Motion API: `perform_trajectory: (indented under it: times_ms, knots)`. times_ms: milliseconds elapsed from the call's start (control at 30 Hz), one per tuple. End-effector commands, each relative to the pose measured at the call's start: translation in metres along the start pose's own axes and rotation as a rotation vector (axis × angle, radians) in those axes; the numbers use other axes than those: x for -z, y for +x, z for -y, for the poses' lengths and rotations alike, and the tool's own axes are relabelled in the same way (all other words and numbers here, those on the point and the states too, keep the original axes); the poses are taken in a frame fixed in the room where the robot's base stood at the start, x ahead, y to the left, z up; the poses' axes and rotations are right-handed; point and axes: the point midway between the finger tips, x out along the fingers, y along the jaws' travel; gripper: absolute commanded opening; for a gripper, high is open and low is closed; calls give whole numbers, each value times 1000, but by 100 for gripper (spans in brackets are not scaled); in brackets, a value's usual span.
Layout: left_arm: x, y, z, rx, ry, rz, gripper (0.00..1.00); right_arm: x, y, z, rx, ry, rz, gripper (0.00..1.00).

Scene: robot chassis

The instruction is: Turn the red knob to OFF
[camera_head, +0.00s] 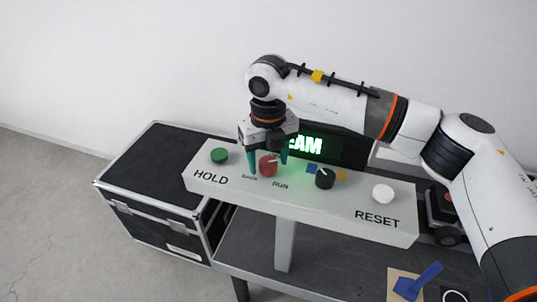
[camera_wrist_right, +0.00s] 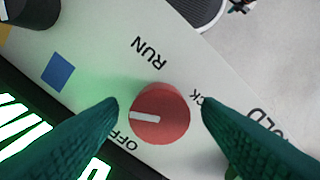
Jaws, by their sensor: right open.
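The red knob (camera_head: 268,166) sits on the white panel (camera_head: 335,206) between the black-lettered labels BACK and RUN. In the right wrist view the red knob (camera_wrist_right: 168,122) shows a white pointer mark turned to the left, between the RUN label (camera_wrist_right: 148,52) and the partly hidden OFF label (camera_wrist_right: 120,140), nearer OFF. My right gripper (camera_head: 268,168) is over the knob, its teal fingers open on either side. In the wrist view the gripper (camera_wrist_right: 160,101) shows gaps between both fingertips and the knob. My left gripper is not in view.
A green button (camera_head: 219,155) above HOLD is at the panel's left, a black knob (camera_head: 325,178) and white RESET button (camera_head: 383,194) to its right. A lit green display (camera_head: 305,144) stands behind. A black case (camera_head: 150,160) is at the left.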

Motion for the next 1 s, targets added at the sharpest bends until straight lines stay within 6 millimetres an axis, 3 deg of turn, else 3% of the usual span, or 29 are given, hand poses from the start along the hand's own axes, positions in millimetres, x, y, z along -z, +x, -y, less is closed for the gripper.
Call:
perform_trajectory:
  times_ms: [267,533,767,1000]
  knots:
    - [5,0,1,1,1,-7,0,0,2,0,0,0,0,59]
    - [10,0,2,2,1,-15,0,0,2,0,0,0,1,15]
    - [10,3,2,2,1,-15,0,0,2,0,0,-16,0,15]
    - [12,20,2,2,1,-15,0,0,5,0,-1,-119,-1,15]
